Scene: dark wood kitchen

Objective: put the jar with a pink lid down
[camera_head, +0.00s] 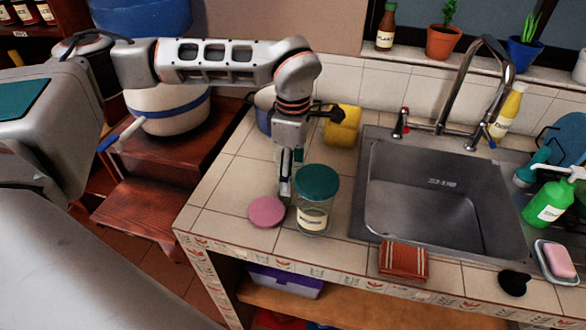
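A round pink lid (266,212) shows low on the tiled counter, left of the sink. No jar body can be made out under it. My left gripper (287,192) points straight down just right of the pink lid, its fingers close beside it. The fingers are seen nearly edge-on, so I cannot tell whether they are open, shut or holding anything. A clear jar with a teal lid (317,184) stands upright just right of the fingers. My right gripper is out of view.
The tiled counter (225,190) is bare left of the pink lid. The steel sink (440,205) is to the right, with a tall faucet (468,75) behind it. A red cloth (403,260) hangs at the front edge.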

